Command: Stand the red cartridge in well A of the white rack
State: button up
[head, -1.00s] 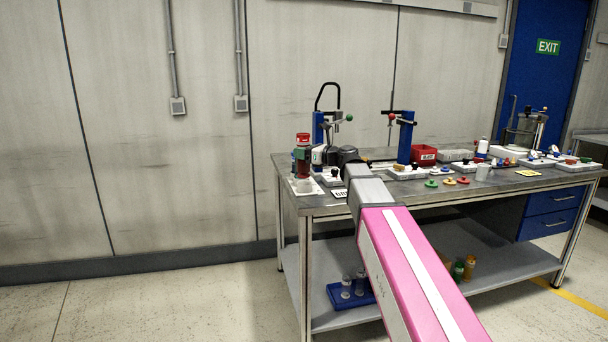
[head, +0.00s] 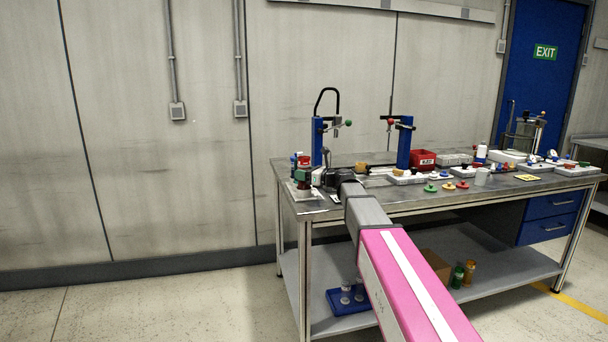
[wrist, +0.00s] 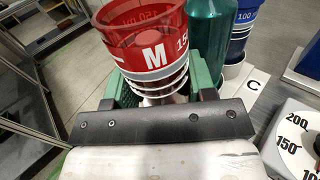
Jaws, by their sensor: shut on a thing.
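The red cartridge (wrist: 148,42), marked M, stands roughly upright between the green fingers of my gripper (wrist: 152,88). In the head view the red cartridge (head: 304,160) is low over the white rack (head: 294,190) at the bench's left end, with my gripper (head: 305,175) around it. My gripper is shut on the cartridge. White bands show under its red part. The fingers and wrist hide its foot, so I cannot tell whether it is seated in a well. Label C (wrist: 252,84) marks the rack near a blue cartridge (wrist: 240,32).
A teal cylinder (wrist: 207,40) stands close to the right of the red cartridge. A white dial block (wrist: 292,140) is at the lower right of the wrist view. Blue stands (head: 405,145) and a red bin (head: 422,159) are farther right on the bench (head: 345,208).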

jog(key=o, duration=1.1)
jog(key=shift+f, duration=0.1)
jog(key=v, duration=1.2)
jog(key=shift+r, duration=0.25)
